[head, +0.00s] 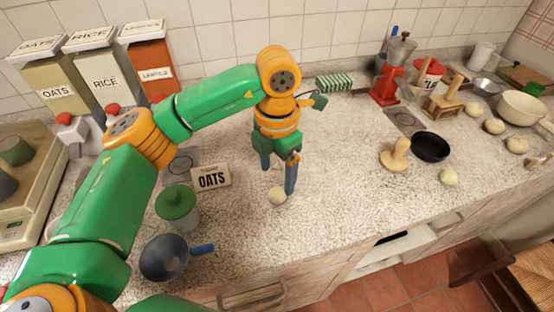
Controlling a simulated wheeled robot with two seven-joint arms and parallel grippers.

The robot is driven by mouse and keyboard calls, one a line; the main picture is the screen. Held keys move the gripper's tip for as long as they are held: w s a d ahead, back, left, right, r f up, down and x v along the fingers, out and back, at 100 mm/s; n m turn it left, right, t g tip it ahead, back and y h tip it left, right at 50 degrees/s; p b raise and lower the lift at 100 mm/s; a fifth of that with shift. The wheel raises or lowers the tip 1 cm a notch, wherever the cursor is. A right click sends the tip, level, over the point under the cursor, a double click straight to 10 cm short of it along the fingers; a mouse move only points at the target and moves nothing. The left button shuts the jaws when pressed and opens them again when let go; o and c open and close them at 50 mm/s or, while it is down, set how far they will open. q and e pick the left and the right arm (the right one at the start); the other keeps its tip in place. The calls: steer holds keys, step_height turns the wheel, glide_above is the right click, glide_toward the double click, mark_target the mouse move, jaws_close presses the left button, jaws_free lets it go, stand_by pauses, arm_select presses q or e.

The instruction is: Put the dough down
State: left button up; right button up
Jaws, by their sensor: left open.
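A small pale dough ball (277,196) rests on the speckled countertop (330,215) near the middle of the head view. My left gripper (279,181) is above and around it, pointing down, with its two blue fingers apart. One finger is just right of the dough and the other is behind it to the left. I cannot tell whether either finger touches it. More dough-like pale balls lie to the right, one (449,176) near the black pan and several further back. My right gripper is not in view.
The counter between is clear.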

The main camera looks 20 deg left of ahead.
arm_select(q)
step_height(320, 180, up, 7)
steer(key=shift+f, duration=0.2)
